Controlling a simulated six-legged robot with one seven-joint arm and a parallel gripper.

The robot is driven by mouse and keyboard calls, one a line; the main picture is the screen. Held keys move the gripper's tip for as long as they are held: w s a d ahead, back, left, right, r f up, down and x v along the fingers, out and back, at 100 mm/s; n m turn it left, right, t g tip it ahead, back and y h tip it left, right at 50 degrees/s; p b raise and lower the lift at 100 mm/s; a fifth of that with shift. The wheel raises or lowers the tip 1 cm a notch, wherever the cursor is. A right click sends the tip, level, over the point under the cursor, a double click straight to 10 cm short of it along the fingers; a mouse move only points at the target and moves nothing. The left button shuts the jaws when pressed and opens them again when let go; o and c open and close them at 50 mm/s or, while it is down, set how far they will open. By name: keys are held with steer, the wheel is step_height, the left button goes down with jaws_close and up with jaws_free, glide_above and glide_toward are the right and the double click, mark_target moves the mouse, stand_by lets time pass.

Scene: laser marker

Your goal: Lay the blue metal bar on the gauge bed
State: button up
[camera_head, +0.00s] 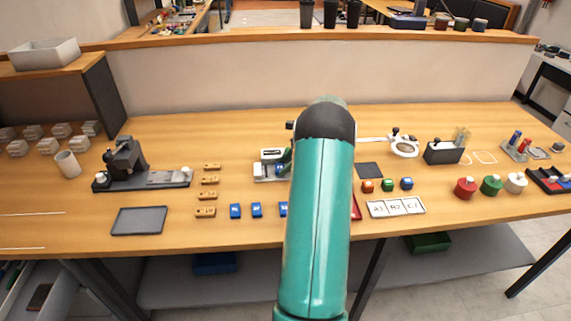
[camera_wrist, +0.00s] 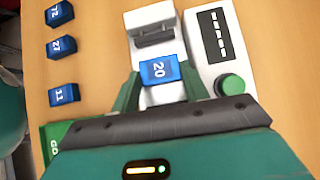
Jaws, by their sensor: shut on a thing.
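In the wrist view, my gripper (camera_wrist: 160,88) is shut on the blue metal bar (camera_wrist: 159,70), which is marked 20. A green finger is on each side of it. The bar is over the pale bed of the white gauge (camera_wrist: 150,18), just in front of its raised grey block. Whether the bar touches the bed or is slightly above it, I cannot tell.
Blue bars marked 72 (camera_wrist: 59,13), 27 (camera_wrist: 61,47) and 11 (camera_wrist: 64,94) lie left of the gauge. A black panel (camera_wrist: 213,35) and green button (camera_wrist: 230,85) are on its right. In the head view, brass pieces (camera_head: 208,180) and a grey tray (camera_head: 139,220) are further left.

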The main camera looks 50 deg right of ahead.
stand_by(0.4)
steer(key=o, duration=1.1)
steer(key=shift+c, duration=0.2)
steer(key=shift+d, duration=0.1)
steer(key=shift+d+r, duration=0.1)
steer(key=shift+r, duration=0.1)
steer(key=v, duration=1.3)
steer(key=shift+s, duration=0.3)
